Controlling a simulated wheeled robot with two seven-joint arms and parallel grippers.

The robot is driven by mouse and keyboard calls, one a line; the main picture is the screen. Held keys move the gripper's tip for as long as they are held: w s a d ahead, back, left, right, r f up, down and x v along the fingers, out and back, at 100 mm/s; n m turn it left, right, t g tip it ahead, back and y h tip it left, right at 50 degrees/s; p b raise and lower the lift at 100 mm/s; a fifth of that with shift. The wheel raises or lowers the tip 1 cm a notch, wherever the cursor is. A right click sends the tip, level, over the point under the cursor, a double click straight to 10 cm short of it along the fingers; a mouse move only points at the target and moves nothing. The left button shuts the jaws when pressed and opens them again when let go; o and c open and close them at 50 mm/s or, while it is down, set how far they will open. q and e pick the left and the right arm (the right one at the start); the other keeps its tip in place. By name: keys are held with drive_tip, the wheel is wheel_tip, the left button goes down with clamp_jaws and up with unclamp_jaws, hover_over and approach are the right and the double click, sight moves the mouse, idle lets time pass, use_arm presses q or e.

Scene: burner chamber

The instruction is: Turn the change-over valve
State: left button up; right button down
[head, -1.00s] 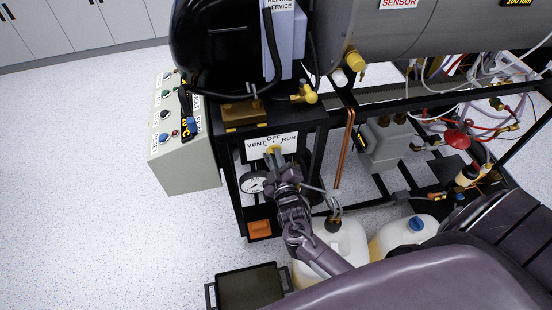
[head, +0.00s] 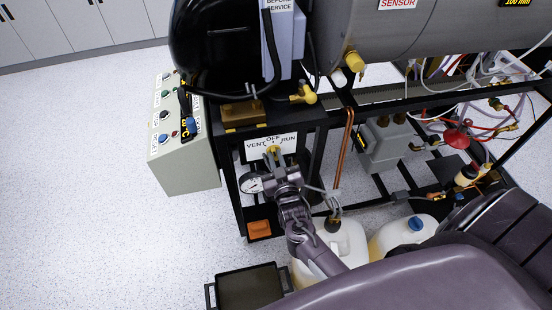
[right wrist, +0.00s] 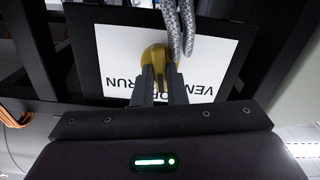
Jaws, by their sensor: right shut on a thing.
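The change-over valve has a yellow handle (head: 272,151) in front of a white plate (head: 257,142) marked VENT, OFF and RUN, low on the black frame. In the right wrist view the yellow handle (right wrist: 154,56) shows between the fingers, with the plate (right wrist: 115,50) upside down behind it. My right gripper (head: 277,160) is at the valve; in the right wrist view its fingers (right wrist: 158,80) are shut on the handle. The exact handle angle is hard to tell, partly hidden by the fingers. My left gripper is not in view.
A round gauge (head: 251,184) hangs just left of my right wrist. Copper pipes (head: 342,150) run down at the right. White jugs (head: 347,240) and a black tray (head: 250,287) stand below. A grey control box (head: 181,165) sits at the left; the floor beyond is clear.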

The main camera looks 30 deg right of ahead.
drive_tip(key=shift+m, duration=1.1)
drive_tip(key=c, duration=1.5)
unclamp_jaws()
drive_tip(key=shift+o, duration=0.2)
drive_tip(key=v, duration=0.8)
